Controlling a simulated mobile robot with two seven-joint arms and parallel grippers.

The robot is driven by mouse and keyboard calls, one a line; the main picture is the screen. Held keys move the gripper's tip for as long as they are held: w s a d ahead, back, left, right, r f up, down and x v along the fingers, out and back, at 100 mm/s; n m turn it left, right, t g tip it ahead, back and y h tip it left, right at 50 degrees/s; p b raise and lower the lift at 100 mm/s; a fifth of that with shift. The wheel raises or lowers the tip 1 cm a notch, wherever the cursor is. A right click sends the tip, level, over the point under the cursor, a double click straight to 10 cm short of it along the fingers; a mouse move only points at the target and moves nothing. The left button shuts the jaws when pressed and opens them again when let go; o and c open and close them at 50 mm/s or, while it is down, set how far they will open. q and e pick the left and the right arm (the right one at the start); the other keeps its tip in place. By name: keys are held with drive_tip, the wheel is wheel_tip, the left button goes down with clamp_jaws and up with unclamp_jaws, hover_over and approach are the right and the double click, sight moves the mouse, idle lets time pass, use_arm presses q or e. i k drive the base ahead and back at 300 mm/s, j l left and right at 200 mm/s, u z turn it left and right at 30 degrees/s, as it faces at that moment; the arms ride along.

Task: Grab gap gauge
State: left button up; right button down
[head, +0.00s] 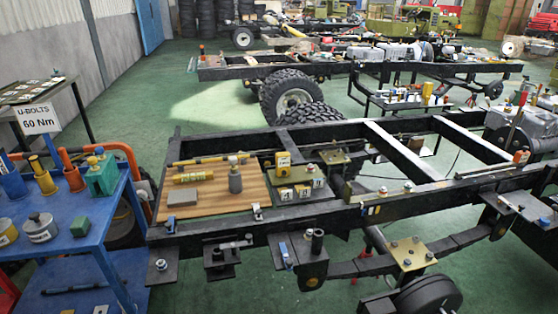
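No gripper of mine shows in the head view. I cannot tell for sure which object is the gap gauge. A wooden board (215,205) lies on the near end of the dark chassis frame. On it are a long thin yellow tool (200,160), a yellow tube with dark lettering (193,177), a grey cylinder with a narrower top (235,181) and a flat grey block (183,197). Just right of the board stands an upright yellow block with a pale face (283,163). Several small white labelled tags (286,194) stand in front of it.
A blue cart (75,250) at the left holds cans, funnel-like parts and a green block (101,176). A "U-BOLTS 60 Nm" sign (38,119) stands behind it. The near chassis frame (330,215) spans the foreground.

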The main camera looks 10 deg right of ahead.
sight(284, 159)
drive_tip(key=i+j, duration=0.35)
drive_tip(key=j, duration=0.2)
drive_tip(key=i+j+z, duration=0.25)
drive_tip(key=j, duration=0.4)
drive_tip(key=i+j+z, duration=0.15)
drive_tip(key=i+j, duration=0.1)
drive_tip(key=j, duration=0.1)
